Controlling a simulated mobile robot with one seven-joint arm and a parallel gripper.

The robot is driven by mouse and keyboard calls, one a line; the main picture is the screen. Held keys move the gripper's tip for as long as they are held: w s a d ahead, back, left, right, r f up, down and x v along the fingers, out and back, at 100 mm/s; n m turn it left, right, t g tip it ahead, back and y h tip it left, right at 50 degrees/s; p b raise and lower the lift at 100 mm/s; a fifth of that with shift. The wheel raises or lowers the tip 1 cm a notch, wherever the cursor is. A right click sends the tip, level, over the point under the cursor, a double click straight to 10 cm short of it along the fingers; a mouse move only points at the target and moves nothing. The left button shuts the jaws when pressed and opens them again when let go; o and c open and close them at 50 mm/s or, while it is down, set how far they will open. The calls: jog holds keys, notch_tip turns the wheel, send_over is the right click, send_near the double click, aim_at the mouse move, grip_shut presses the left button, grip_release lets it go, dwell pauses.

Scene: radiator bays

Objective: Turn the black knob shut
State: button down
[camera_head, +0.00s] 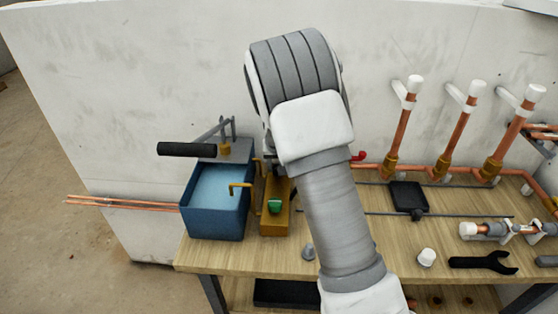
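I cannot pick out the black knob for certain. My arm rises through the middle of the picture and bends over the bench toward the wall. My gripper is hidden behind my own arm links, so its place relative to any knob does not show. The pipework behind my arm is also hidden.
A blue water tub (215,235) and a brass-coloured block with a green part (274,207) stand left of my arm. A black cylinder (187,149) projects above the tub. Copper risers (452,140) stand along the wall at right. A black wrench (482,262) lies at the front right.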

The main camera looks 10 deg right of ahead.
jog(key=m+h+p, duration=0.1)
jog(key=m, duration=0.1)
jog(key=m+p, duration=0.2)
jog(key=shift+a+r+m+g+h, duration=0.15)
jog(key=shift+m+g+h, duration=0.15)
jog(key=shift+g+h, duration=0.1)
jog(key=m+g+h+p, duration=0.1)
jog(key=m, duration=0.4)
jog(key=shift+w+a, duration=0.1)
jog(key=shift+w, duration=0.05)
jog(key=shift+m+g, duration=0.3)
jog(key=shift+c, duration=1.8)
grip_release()
jog(key=shift+f, duration=0.2)
jog(key=v, duration=1.7)
jog(key=shift+a+r, duration=0.15)
jog(key=shift+a, duration=0.15)
